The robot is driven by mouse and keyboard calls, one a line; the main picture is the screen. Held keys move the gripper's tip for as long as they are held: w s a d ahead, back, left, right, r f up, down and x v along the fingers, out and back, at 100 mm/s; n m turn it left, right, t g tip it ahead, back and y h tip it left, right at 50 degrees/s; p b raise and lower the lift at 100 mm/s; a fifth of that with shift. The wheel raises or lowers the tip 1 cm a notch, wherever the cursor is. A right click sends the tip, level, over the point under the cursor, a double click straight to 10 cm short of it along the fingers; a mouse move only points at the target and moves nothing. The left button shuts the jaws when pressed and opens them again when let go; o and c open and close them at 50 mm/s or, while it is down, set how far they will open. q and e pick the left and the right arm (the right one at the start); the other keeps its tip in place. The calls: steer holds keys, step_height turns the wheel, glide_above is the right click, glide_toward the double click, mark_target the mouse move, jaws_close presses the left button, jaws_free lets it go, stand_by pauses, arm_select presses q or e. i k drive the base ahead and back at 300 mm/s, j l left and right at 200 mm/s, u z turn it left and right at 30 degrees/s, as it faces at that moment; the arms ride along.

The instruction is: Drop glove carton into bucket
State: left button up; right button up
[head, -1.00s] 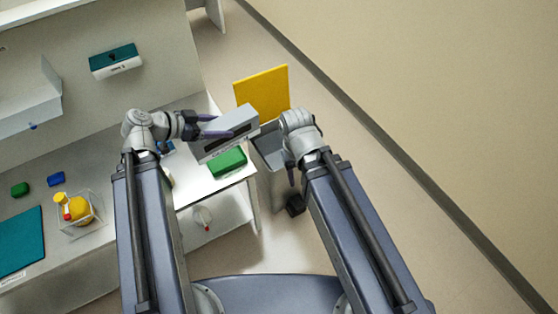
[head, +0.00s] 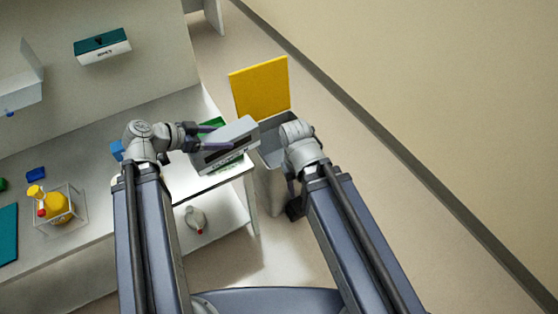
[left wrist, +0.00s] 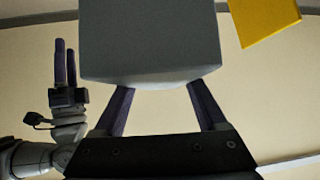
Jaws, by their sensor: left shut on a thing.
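The glove carton (head: 236,132) is a pale grey box with a dark slot. My left gripper (head: 226,139) is shut on it and holds it tilted, above the bench's right end. The carton (left wrist: 150,40) fills the top middle of the left wrist view, between the left fingers. The grey bucket (head: 270,182) stands just right of the bench, with its yellow lid (head: 261,88) raised. The carton is beside its opening at the left. My right gripper (head: 294,207) hangs by the bucket's right side; its fingers show in the left wrist view (left wrist: 66,66), their opening unclear.
A green box (head: 212,127) lies on the bench (head: 185,100), partly behind the carton. A wire holder with a yellow bottle (head: 55,207) stands at the left. A white flask (head: 196,219) is on the lower shelf. Floor right of the bucket is clear.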

mark_target(274, 159)
steer(key=i+l, duration=0.65)
steer(key=l, duration=0.2)
steer(key=i+l, duration=0.7)
steer(key=l, duration=0.15)
